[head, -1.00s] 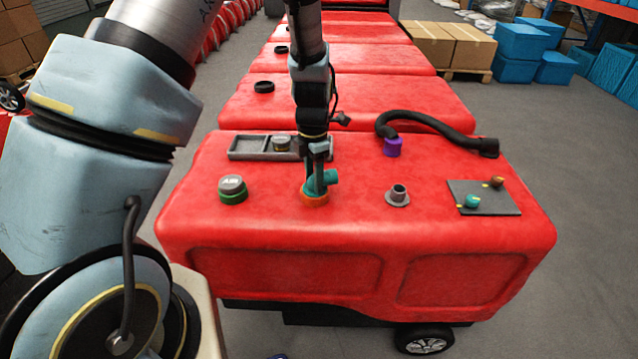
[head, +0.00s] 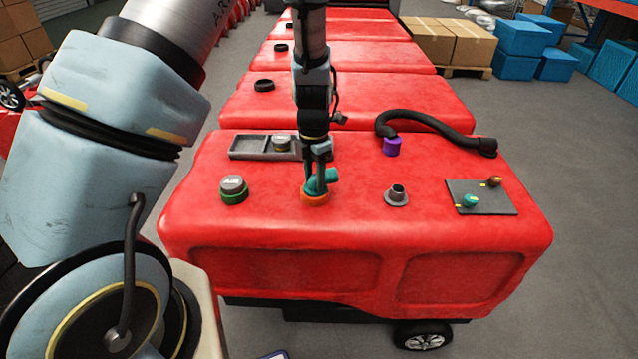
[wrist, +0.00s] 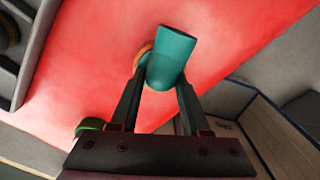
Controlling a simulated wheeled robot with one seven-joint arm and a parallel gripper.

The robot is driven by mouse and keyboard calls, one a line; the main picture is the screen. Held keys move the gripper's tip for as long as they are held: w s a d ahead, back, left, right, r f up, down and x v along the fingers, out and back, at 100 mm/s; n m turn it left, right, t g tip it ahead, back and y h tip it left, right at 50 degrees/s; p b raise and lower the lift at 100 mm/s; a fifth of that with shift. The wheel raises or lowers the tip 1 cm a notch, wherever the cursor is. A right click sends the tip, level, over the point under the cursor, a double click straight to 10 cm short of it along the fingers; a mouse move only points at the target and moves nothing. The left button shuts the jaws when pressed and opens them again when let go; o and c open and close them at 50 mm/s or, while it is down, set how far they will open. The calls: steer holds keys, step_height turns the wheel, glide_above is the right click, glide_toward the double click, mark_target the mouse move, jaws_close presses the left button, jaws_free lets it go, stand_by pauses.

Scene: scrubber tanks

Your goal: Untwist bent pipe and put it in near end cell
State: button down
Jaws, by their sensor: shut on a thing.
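The bent pipe (head: 322,183) is a teal elbow standing on an orange ring (head: 314,198) on top of the red tank (head: 270,225). Its open arm points right in the head view. My gripper (head: 318,181) reaches down from above and is shut on the pipe. In the wrist view the teal pipe (wrist: 172,58) shows between my two fingers, with a sliver of the orange ring (wrist: 145,57) behind it. A grey tray with cells (head: 243,147) lies behind and left on the tank; a round grey-capped piece (head: 281,143) sits in one cell. Pipe threads are hidden.
A grey cap on a green ring (head: 233,189) stands left of the pipe. A grey flanged stub (head: 396,195) stands right. A black hose with a purple collar (head: 392,146) and a grey plate with small valves (head: 482,198) lie further right.

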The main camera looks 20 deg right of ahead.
mark_target(314, 174)
steer(key=shift+d+r+p, duration=0.15)
steer(key=shift+r+p, duration=0.75)
steer(key=shift+p, duration=0.15)
stand_by(0.4)
steer(key=shift+r, duration=0.1)
stand_by(0.4)
steer(key=shift+r+p, duration=2.4)
